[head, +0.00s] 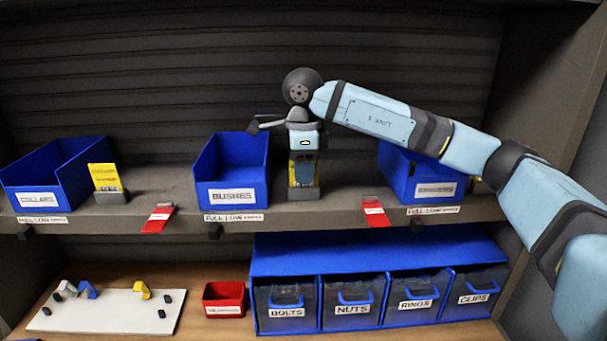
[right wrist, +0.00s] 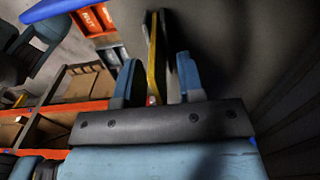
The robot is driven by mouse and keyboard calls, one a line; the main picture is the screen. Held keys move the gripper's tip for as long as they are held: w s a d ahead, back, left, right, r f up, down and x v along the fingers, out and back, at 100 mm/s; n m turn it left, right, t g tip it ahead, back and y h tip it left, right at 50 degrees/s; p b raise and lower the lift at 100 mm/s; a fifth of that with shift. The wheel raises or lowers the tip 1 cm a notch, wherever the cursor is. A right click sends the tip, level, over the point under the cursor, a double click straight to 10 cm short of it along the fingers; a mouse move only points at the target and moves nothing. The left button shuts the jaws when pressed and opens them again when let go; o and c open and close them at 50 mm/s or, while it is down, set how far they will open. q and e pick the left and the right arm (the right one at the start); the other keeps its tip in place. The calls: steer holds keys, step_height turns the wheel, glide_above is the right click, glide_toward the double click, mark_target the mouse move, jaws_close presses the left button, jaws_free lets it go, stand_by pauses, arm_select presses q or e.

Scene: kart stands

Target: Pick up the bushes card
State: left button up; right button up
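The bushes card (head: 292,176) is yellow and stands upright in a small grey holder (head: 304,193) on the shelf, just right of the blue BUSHES bin (head: 232,195). My right gripper (head: 305,172) is down over the card and hides most of its face in the head view. In the right wrist view the card (right wrist: 152,62) shows edge-on between the two blue fingers of the gripper (right wrist: 157,80). There is a gap on both sides, so the gripper is open around it. My left gripper is in neither view.
A COLLARS bin (head: 40,199) and another yellow card (head: 106,178) stand at left. A third blue bin (head: 432,188) stands right, partly behind my arm. Red tags (head: 158,218) hang at the shelf edge. Below are a red bin (head: 224,300), a white board (head: 105,318) and labelled drawers (head: 380,260).

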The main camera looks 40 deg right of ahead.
steer(key=shift+f, duration=0.7)
jaws_close()
